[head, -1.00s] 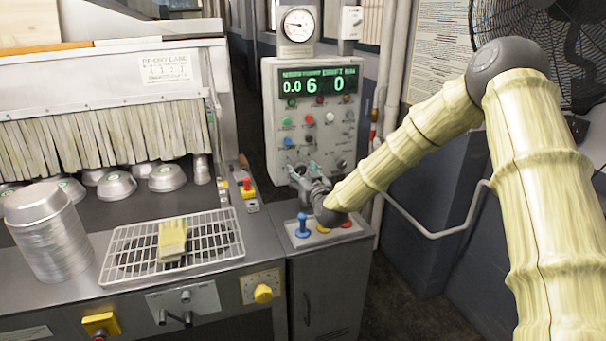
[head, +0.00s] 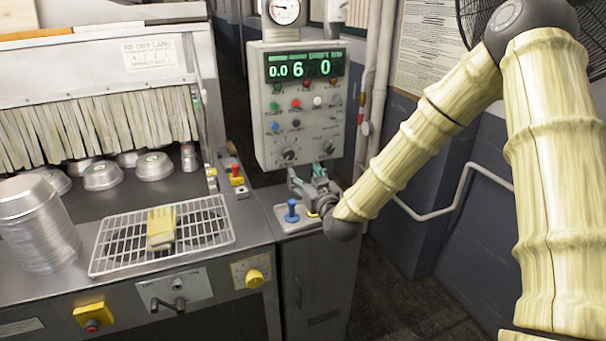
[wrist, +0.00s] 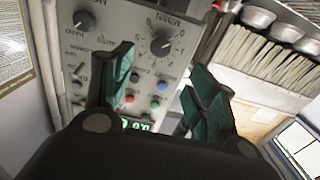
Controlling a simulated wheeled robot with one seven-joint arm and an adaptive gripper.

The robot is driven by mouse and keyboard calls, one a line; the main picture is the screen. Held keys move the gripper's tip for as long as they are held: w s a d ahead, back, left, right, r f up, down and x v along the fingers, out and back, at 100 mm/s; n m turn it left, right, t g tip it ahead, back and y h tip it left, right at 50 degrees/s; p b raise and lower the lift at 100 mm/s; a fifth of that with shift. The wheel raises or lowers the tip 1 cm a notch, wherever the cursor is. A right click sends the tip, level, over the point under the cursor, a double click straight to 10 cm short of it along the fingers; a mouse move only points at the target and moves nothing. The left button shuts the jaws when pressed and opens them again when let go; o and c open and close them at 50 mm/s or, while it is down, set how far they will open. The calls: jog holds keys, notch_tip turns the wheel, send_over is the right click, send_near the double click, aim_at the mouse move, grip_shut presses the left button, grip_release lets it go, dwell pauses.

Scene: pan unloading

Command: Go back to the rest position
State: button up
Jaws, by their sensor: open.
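My gripper (head: 308,178) is in front of the lower edge of the grey control panel (head: 266,150), above the small cabinet with the joystick. Its two green fingers stand apart with nothing between them. In the wrist view my gripper (wrist: 160,90) is open, with the panel's knobs and buttons (wrist: 130,99) behind the fingers. The panel's green display (head: 303,66) shows in the head view. I cannot tell whether a fingertip touches the panel.
A blue joystick (head: 291,211) stands on the cabinet below my gripper. A wire rack (head: 205,222) holds a yellow folded cloth (head: 161,226). Stacked metal pans (head: 35,235) stand at left. Strip curtains (head: 95,130) hang over more pans. A wall pipe (head: 440,213) and a fan (head: 475,25) are at right.

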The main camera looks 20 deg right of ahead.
dwell(0.3)
jog(key=s+a+f+g, duration=0.2)
jog(key=s+f+g, duration=0.1)
jog(key=s+f, duration=0.55)
jog(key=s+a+f+g, duration=0.25)
jog(key=s+f, duration=0.25)
jog(key=f, duration=0.7)
jog(key=s+a+f+g, duration=0.2)
jog(key=s+f+g, duration=0.2)
jog(key=s+f, duration=0.5)
jog(key=s+f+g, duration=0.4)
jog(key=s+f, duration=0.3)
jog(key=s, duration=0.7)
jog(key=s+d+f+m+g, duration=0.1)
jog(key=s+f+g, duration=0.3)
jog(key=s, duration=1)
notch_tip(320, 180, down, 4)
jog(key=shift+s+d+r+h, duration=0.15)
jog(key=shift+d+h, duration=0.05)
jog(key=shift+h, duration=0.1)
jog(key=shift+g, duration=0.25)
